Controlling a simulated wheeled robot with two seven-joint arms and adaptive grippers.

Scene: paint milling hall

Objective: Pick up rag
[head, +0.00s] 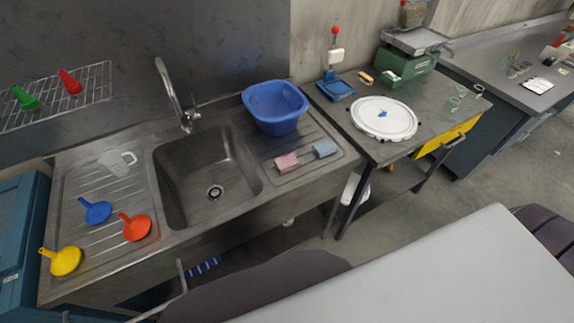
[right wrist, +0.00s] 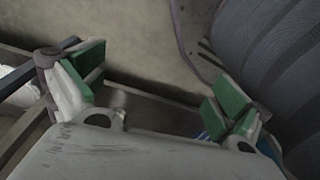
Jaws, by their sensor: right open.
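Two small folded cloth-like pieces lie on the right drainboard of the sink in the head view, a pink one (head: 286,162) and a light blue one (head: 325,148). I cannot tell which of them is the rag. My right gripper (right wrist: 155,95) shows in the right wrist view, with its green-padded fingers wide apart and nothing between them. Neither cloth shows clearly in that view. My left gripper is not in view.
A blue basin (head: 275,105) stands behind the cloths. The steel sink (head: 163,190) has funnels (head: 96,211) and a clear jug (head: 117,162) on its left side. A workbench (head: 432,125) with a round white lid (head: 384,117) stands to the right.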

